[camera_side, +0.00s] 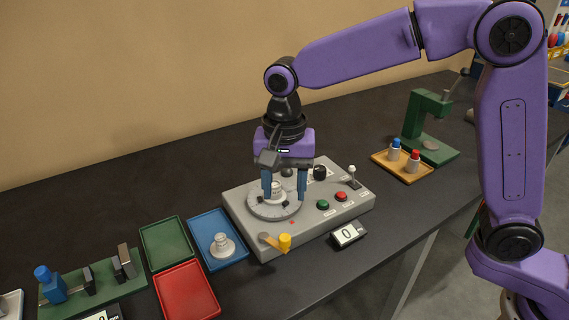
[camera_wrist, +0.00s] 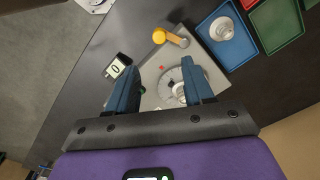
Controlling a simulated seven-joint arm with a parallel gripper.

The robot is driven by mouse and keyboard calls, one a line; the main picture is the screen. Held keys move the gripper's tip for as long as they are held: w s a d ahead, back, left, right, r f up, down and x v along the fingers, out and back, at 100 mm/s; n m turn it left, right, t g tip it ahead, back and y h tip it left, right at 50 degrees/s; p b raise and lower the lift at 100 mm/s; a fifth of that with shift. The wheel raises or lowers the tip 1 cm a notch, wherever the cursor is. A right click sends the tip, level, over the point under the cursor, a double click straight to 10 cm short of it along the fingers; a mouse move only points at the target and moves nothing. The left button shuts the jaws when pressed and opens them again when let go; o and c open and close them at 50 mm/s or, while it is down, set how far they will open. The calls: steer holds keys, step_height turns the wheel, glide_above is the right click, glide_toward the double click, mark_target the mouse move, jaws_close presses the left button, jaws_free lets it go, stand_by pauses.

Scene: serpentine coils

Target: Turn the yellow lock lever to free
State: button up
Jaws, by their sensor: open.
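The yellow lock lever (camera_side: 280,242) is on the near left corner of the grey machine box (camera_side: 335,208). It has a yellow knob and an arm running to a round grey pivot. In the wrist view the lever (camera_wrist: 168,36) is at the top, beyond my fingertips. My gripper (camera_side: 284,198) is open, fingers pointing down over the round turntable (camera_side: 272,212). A white ribbed part stands on the turntable between or just behind the fingers; I cannot tell if they touch it. In the wrist view my gripper (camera_wrist: 158,82) shows both blue fingers apart, with nothing clearly held.
Green and red buttons (camera_side: 331,201), a black knob (camera_side: 320,172) and a small joystick (camera_side: 352,172) are on the box. A counter reading 0 (camera_side: 348,235) sits in front. Blue (camera_side: 205,247), green and red trays lie left. A green press (camera_side: 428,130) stands right.

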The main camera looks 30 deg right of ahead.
steer(key=shift+r, duration=2.3)
steer(key=s+d+f+n, duration=0.3)
steer(key=s+d+n, duration=0.6)
steer(key=s+d, duration=0.2)
steer(key=s+d+f+n, duration=0.4)
steer(key=s+d+n, duration=0.6)
steer(key=s, duration=0.3)
steer(key=shift+s+d+f+n, duration=0.25)
steer(key=shift+s+d+n, duration=0.1)
steer(key=shift+d, duration=0.35)
